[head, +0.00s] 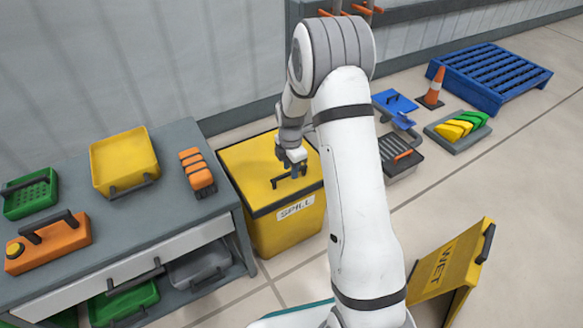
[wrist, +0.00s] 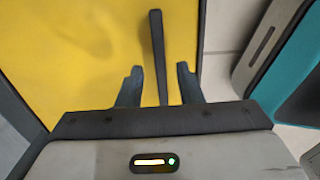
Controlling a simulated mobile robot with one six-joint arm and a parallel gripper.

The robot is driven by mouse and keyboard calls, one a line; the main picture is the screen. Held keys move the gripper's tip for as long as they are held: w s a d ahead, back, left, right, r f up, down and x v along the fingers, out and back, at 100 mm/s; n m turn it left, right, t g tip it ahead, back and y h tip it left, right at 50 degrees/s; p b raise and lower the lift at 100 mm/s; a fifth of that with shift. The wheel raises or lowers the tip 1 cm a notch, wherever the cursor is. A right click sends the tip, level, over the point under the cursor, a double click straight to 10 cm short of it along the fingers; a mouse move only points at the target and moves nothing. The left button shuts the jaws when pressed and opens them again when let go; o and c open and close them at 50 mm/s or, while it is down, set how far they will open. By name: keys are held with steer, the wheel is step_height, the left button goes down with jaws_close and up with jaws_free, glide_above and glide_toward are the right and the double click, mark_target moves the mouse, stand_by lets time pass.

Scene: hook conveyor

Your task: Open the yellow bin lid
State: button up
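The yellow bin (head: 287,229) stands on the floor with a SPILL label on its front. Its yellow lid (head: 247,160) lies flat and looks closed, with a dark rim. A black bar handle (head: 279,184) is on the lid, and it also shows in the wrist view (wrist: 158,50). My gripper (head: 292,168) points down at the handle. In the wrist view my gripper (wrist: 159,72) is open, with its two fingers on either side of the handle bar and gaps showing on both sides. I cannot tell how deep the fingers reach around the bar.
A grey workbench (head: 178,212) with a yellow tray (head: 122,163) and orange items stands left of the bin. A yellow WET sign (head: 447,263) stands at the lower right. A wall (head: 190,60) is behind the bin. Open floor (head: 300,292) lies in front.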

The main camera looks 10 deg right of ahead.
jaws_close()
steer(key=shift+w+r, duration=0.1)
stand_by(0.3)
